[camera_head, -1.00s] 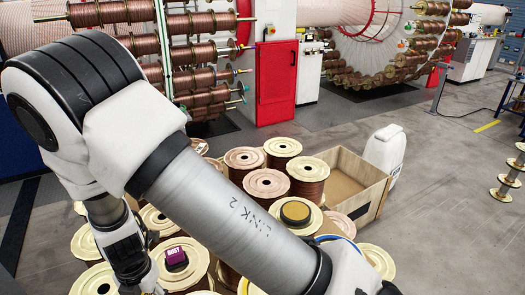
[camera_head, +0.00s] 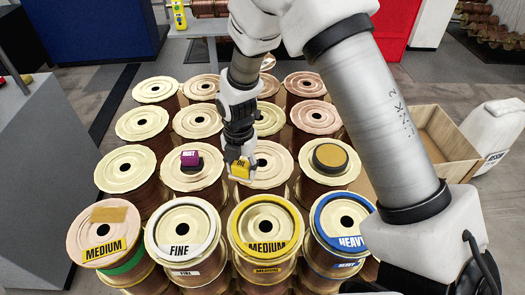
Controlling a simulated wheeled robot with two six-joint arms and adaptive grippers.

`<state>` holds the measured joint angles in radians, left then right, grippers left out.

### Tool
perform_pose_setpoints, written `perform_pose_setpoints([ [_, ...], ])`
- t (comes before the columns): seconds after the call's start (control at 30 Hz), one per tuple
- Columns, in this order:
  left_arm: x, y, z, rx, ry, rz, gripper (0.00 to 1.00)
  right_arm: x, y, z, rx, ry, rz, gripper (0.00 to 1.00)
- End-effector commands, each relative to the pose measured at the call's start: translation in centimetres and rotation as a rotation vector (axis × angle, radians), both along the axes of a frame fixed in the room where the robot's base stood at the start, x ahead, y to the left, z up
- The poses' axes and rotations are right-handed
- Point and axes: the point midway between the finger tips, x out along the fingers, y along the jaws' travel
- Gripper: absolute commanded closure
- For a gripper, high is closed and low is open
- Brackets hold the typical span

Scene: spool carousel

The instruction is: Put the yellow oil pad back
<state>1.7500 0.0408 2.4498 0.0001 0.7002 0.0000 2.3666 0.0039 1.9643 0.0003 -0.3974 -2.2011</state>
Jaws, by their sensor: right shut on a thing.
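The yellow oil pad (camera_head: 241,170), a small block marked OIL, is between the fingertips of my right gripper (camera_head: 240,158). The gripper points down and is shut on it, over the pale top of a copper spool (camera_head: 266,172) in the second row from the front. I cannot tell whether the pad touches the spool top. A purple pad marked DUST (camera_head: 190,157) sits on a dark base on the spool to the left. A dark round piece with a yellow-brown top (camera_head: 330,157) lies on the spool to the right. My left gripper is out of view.
Front spools carry labels MEDIUM (camera_head: 102,251), FINE (camera_head: 180,250), yellow MEDIUM (camera_head: 266,247) and HEAVY (camera_head: 350,244). More spools stand close behind. A wooden crate (camera_head: 470,166) and a white jug (camera_head: 492,132) stand at right. A yellow device (camera_head: 179,15) is at the back.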

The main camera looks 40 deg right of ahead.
Motion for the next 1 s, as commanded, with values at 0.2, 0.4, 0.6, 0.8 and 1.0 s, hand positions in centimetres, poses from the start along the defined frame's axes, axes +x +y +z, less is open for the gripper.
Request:
perform_pose_setpoints([
  [0.2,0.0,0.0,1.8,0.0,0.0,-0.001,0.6,3.1,-6.3,-0.4,0.003,0.0,-0.008,0.81],
  [0.4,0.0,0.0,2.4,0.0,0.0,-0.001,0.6,4.3,-8.9,-1.2,-0.001,0.002,-0.002,0.81],
  [0.6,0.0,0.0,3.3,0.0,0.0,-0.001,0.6,4.3,-8.9,-4.1,-0.002,0.002,0.001,0.81],
  [0.8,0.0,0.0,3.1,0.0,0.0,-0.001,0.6,4.3,-8.8,-4.4,-0.001,0.0,0.001,0.81],
  [1.0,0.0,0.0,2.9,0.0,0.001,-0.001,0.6,4.3,-8.8,-4.8,-0.001,0.0,0.001,0.35],
])
